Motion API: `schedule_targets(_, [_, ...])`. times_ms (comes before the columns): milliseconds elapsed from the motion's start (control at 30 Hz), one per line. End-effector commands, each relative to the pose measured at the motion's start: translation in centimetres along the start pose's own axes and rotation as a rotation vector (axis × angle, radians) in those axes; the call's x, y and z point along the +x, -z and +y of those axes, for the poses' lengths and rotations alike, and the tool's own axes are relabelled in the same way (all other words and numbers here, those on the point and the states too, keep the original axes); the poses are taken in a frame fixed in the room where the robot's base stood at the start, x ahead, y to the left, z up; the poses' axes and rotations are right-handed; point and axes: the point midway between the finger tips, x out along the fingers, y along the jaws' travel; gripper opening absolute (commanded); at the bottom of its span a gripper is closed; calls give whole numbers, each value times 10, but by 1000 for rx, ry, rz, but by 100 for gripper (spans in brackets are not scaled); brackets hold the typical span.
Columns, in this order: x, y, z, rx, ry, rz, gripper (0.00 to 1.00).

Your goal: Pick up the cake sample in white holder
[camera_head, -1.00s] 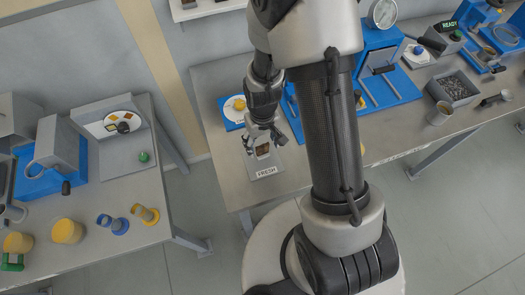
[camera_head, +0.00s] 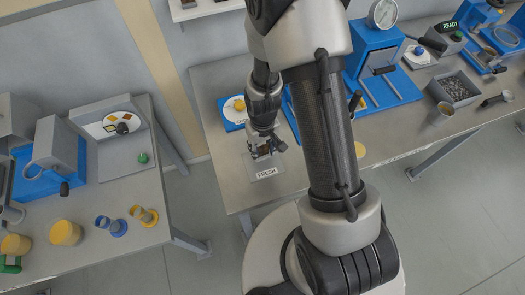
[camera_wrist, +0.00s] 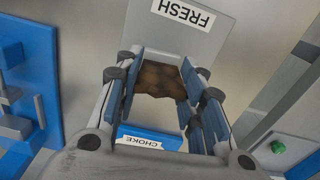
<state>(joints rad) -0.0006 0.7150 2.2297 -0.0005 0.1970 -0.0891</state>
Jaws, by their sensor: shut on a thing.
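The cake sample (camera_wrist: 162,82) is a brown, patterned piece between my finger pads in the wrist view. A pale surface (camera_wrist: 155,112) shows just below it, which looks like its white holder. My gripper (camera_wrist: 160,90) is shut on the holder, with blue pads on both sides. In the head view my gripper (camera_head: 263,152) points down over the grey plate labelled FRESH (camera_head: 265,173). The cake and holder are small there and mostly hidden by the fingers. I cannot tell whether the holder touches the plate.
A blue tray with a yellow item (camera_head: 233,113) stands behind my gripper. A blue press (camera_head: 380,65) is to the right. The table in front of the plate is clear.

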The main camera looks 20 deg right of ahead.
Motion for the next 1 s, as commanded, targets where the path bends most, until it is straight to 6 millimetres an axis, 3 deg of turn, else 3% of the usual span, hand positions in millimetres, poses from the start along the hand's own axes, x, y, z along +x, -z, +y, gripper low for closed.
schedule_targets(233, [0,0,0,0,0,0,12])
schedule_targets(633, [-12,1,0,0,0,3,12])
schedule_targets(767, [-32,1,0,0,0,5,12])
schedule_targets(1000, [-98,2,0,0,-1,9,12])
